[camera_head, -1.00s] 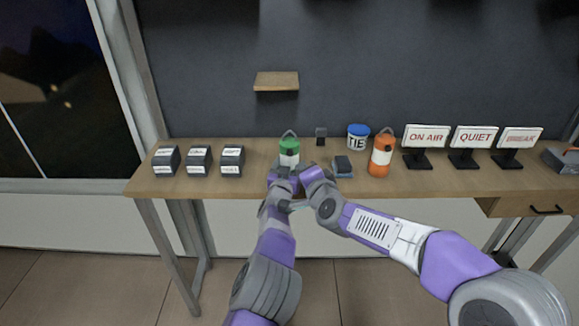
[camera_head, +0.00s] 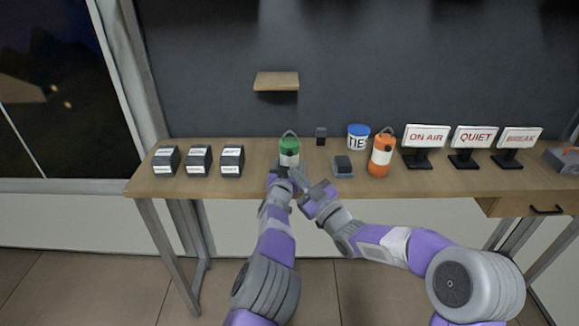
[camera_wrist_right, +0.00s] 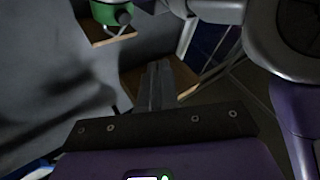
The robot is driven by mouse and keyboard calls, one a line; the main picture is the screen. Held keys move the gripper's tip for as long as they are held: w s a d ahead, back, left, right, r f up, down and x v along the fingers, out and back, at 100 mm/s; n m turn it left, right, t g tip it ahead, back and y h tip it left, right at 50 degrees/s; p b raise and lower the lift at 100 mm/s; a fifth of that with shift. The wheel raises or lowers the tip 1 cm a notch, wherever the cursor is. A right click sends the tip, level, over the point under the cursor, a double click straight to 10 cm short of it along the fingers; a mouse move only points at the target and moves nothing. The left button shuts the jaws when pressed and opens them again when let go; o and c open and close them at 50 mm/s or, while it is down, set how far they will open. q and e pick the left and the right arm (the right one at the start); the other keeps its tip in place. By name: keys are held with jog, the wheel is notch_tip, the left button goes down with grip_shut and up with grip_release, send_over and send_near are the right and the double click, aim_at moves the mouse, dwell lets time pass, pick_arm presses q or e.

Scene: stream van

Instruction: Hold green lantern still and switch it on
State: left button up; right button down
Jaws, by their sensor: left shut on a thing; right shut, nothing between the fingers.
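The green lantern (camera_head: 289,146) stands upright on the wooden table, with a green top, a pale lower body and a wire handle on top. My left gripper (camera_head: 281,170) is at its near side and is shut on it; the fingertips are hard to make out. My right gripper (camera_head: 299,175) is just in front of it, to the right, shut and empty. In the right wrist view the right fingers (camera_wrist_right: 158,85) are together, apart from the lantern (camera_wrist_right: 104,14), which shows a dark round knob (camera_wrist_right: 123,17). I cannot tell whether it is lit.
An orange lantern (camera_head: 380,158), a blue-lidded TIE tub (camera_head: 357,140) and a small dark block (camera_head: 343,166) stand to the right. Lettered signs (camera_head: 426,138) stand farther right. Several dark labelled boxes (camera_head: 199,160) are at the left. A small wall shelf (camera_head: 276,82) hangs above.

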aim_at(294, 162)
jog(key=shift+w+a+f+n+g+y, duration=0.2)
jog(key=shift+w+n, duration=0.25)
jog(key=shift+w, duration=0.8)
jog(key=shift+w+a+f+n+g+y, duration=0.15)
jog(key=shift+w+n+y, duration=0.2)
jog(key=shift+w, duration=0.95)
jog(key=shift+w+a+n+g+y, duration=0.15)
jog(key=shift+w+n, duration=0.35)
jog(key=shift+w, duration=0.75)
jog(key=shift+w, duration=0.1)
jog(key=shift+w, duration=0.35)
jog(key=shift+s, duration=0.45)
